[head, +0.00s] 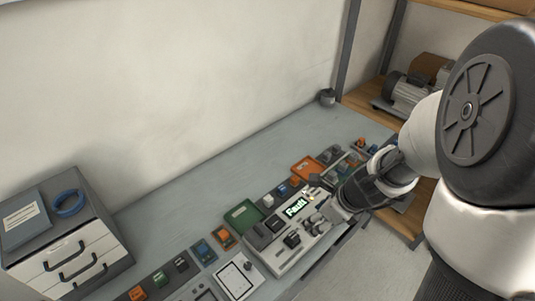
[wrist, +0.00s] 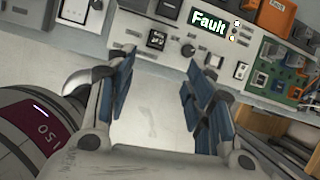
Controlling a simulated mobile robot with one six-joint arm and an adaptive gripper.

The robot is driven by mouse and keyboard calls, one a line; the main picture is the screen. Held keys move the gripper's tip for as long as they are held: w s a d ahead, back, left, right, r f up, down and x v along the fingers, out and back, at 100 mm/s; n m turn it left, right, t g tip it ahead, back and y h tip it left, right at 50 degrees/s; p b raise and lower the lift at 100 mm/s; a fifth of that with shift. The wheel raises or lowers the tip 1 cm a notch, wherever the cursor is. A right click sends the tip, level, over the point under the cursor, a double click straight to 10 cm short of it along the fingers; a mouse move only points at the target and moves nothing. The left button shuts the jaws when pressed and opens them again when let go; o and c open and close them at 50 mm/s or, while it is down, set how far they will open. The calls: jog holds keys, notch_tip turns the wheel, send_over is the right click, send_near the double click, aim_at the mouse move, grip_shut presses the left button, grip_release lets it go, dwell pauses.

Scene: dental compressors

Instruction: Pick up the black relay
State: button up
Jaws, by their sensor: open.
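Several small black blocks could be the black relay, and I cannot tell which one it is. One black block (head: 292,239) sits on the grey panel (head: 285,265) with the lit "Fault" display. Another black block (head: 181,263) is in the dark strip at the lower left. In the wrist view a black block (wrist: 156,40) on the panel lies just beyond the fingertips. My gripper (wrist: 163,65) is open and empty, with its blue-padded fingers apart. In the head view my gripper (head: 328,210) is at the panel's right end, partly hiding it.
A green tray (head: 243,215) and an orange tray (head: 307,167) lie behind the panel. Small coloured blocks stand around it. A drawer unit (head: 70,255) with blue tape (head: 69,203) on top is at left.

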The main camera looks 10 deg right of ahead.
jog(key=m, duration=0.1)
jog(key=b, duration=0.7)
send_over(294, 235)
jog(key=s+d, duration=0.2)
notch_tip(294, 235, down, 11)
jog(key=b+x, duration=0.2)
jog(key=x, duration=0.1)
jog(key=b+x, duration=0.2)
jog(key=x, duration=0.1)
jog(key=shift+s+a+f, duration=0.15)
jog(key=shift+a+f, duration=0.1)
jog(key=shift+r, duration=0.1)
jog(key=shift+c, duration=0.3)
grip_shut()
jog(key=shift+r, duration=0.1)
